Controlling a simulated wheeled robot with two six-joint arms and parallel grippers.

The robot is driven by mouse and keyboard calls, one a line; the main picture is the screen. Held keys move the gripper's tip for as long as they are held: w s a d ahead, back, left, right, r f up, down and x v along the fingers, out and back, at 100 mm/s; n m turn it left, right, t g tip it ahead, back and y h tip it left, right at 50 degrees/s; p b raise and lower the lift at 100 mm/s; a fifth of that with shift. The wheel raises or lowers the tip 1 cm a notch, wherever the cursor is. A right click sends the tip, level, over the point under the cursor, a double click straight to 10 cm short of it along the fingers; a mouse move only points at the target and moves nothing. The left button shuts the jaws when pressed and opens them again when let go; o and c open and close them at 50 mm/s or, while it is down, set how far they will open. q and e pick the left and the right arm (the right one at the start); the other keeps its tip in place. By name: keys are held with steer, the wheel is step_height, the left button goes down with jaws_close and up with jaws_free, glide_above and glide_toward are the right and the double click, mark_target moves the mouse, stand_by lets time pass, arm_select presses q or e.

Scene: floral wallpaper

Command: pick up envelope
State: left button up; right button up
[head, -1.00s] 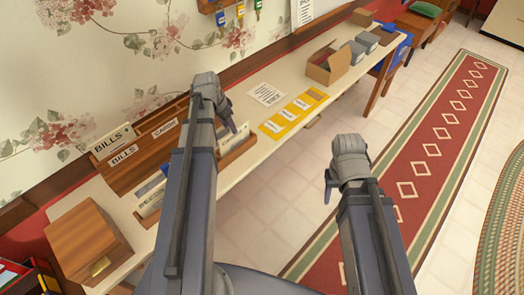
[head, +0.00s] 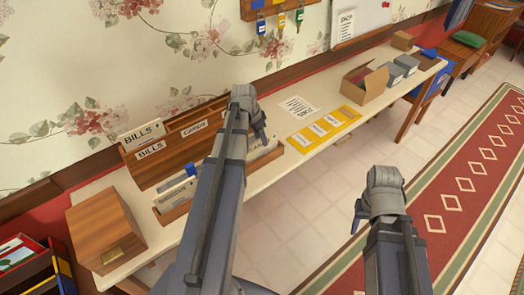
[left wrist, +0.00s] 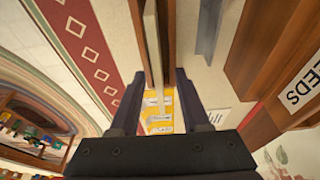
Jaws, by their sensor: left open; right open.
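White envelope-like papers stand in a wooden letter sorter; one marked BILLS (head: 142,133) pokes up at its left end. More pale papers (head: 178,192) stand in the low front tray (head: 174,213). I cannot tell which is the task's envelope. My left gripper (head: 261,130) is open over the right part of the low tray, and its arm hides the tray's middle. In the left wrist view its open fingers (left wrist: 158,103) frame wooden edges and a thin pale upright strip, perhaps paper. My right gripper (head: 360,212) is open and empty over the floor, clear of the table.
The sorter (head: 150,172) stands against the wall. A wooden box (head: 103,232) sits at the table's left end. A yellow strip with labels (head: 325,126), a white sheet (head: 298,107) and an open cardboard box (head: 366,86) lie further right.

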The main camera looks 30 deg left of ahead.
mark_target(262, 149)
arm_select(q)
steer(key=b+x, duration=0.4)
steer(key=shift+w+d+f, duration=0.15)
steer(key=shift+d+f, duration=0.05)
steer(key=shift+f, duration=0.2)
steer(key=shift+r, duration=0.1)
steer(key=shift+c, duration=0.2)
jaws_close()
